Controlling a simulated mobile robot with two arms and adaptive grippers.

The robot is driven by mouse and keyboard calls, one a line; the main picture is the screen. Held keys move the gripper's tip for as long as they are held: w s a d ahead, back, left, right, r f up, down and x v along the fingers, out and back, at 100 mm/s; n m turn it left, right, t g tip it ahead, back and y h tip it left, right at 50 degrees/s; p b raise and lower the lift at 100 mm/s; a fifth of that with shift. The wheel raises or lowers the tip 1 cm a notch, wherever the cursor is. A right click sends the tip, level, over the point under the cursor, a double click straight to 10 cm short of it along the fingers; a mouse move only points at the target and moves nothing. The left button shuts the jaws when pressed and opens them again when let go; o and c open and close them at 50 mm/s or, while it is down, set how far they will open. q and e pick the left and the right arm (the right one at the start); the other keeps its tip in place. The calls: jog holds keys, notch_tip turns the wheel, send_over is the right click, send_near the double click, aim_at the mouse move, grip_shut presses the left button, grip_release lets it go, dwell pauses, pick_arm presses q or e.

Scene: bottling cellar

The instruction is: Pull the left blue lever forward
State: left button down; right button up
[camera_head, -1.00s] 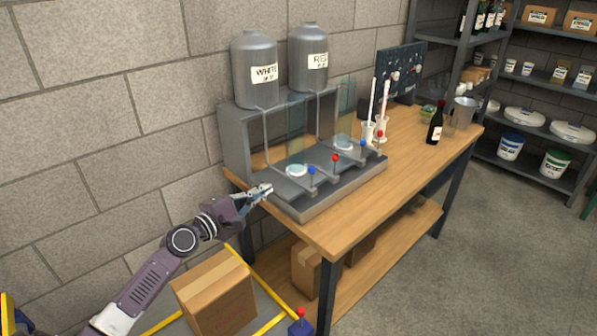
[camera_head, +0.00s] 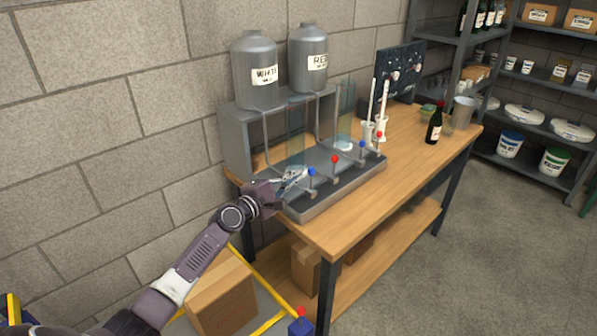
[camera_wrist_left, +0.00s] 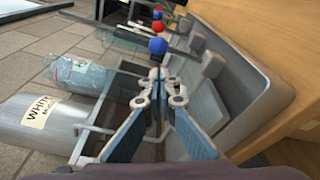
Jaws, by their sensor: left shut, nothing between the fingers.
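The left blue lever (camera_head: 312,172) is a thin upright rod with a blue ball on top, at the front left of the filling machine (camera_head: 238,140). My left gripper (camera_head: 298,177) is just left of this lever, close to its ball. In the left wrist view its fingers (camera_wrist_left: 160,85) are shut and empty, with the nearest blue ball (camera_wrist_left: 158,46) just beyond the tips. I cannot tell whether they touch the rod. A red lever (camera_head: 335,159) stands to the right, then another blue lever (camera_head: 362,144) and another red lever (camera_head: 379,134). My right gripper is not in view.
A wine bottle (camera_head: 435,125) stands farther right on the wooden table (camera_head: 335,232). The table's front strip is clear. A cardboard box (camera_head: 222,293) is below my left arm.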

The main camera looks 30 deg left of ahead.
pick_arm(q)
jog(key=shift+d+r+p, duration=0.25)
jog(key=shift+d+p, duration=0.05)
jog(key=shift+d, duration=0.4)
jog(key=shift+s+d+m+b, duration=0.1)
jog(key=shift+d+m+b, duration=0.25)
jog(key=shift+m, duration=0.15)
jog(key=shift+s+d+f+m+t+b, duration=0.95)
jog(key=shift+d+m+b, duration=1.85)
jog(key=shift+m, duration=1)
jog(key=s+a, duration=0.1)
jog(key=s, duration=1.1)
jog(key=shift+a+f, duration=0.35)
jog(key=shift+f, duration=0.1)
